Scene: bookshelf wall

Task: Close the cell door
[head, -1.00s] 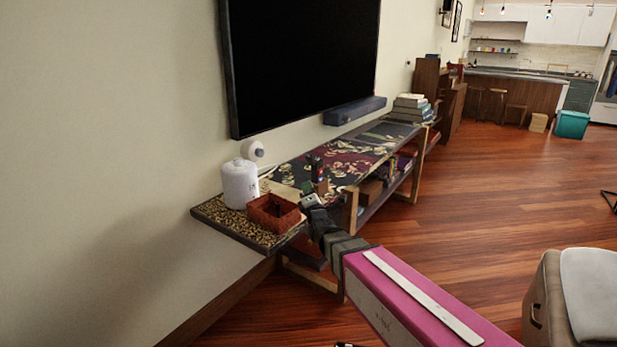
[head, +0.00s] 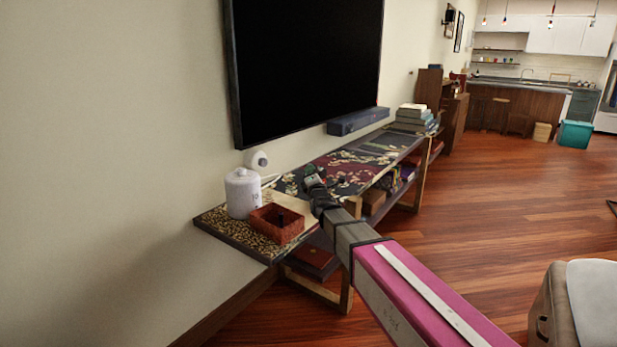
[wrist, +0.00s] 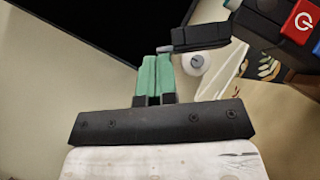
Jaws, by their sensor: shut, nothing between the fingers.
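My gripper (head: 315,181) is over the low console table in the head view. Its green fingers (wrist: 157,58) are pressed together in the wrist view, with nothing between them. A black device (wrist: 268,25) with a red power-symbol button is at the upper right of the wrist view, cut off by the edge. A black flap-like piece (wrist: 203,38) sticks out from it to the left, ending close beside my fingertips. I cannot tell if they touch, or whether this flap is the cell door. In the head view my gripper mostly hides the device.
The console table (head: 245,238) runs along the wall under a large black screen (head: 305,65). A white canister (head: 242,194), a red-brown basket (head: 277,225) and a white round object (head: 257,161) stand at its near end. Books (head: 413,117) are stacked at its far end.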

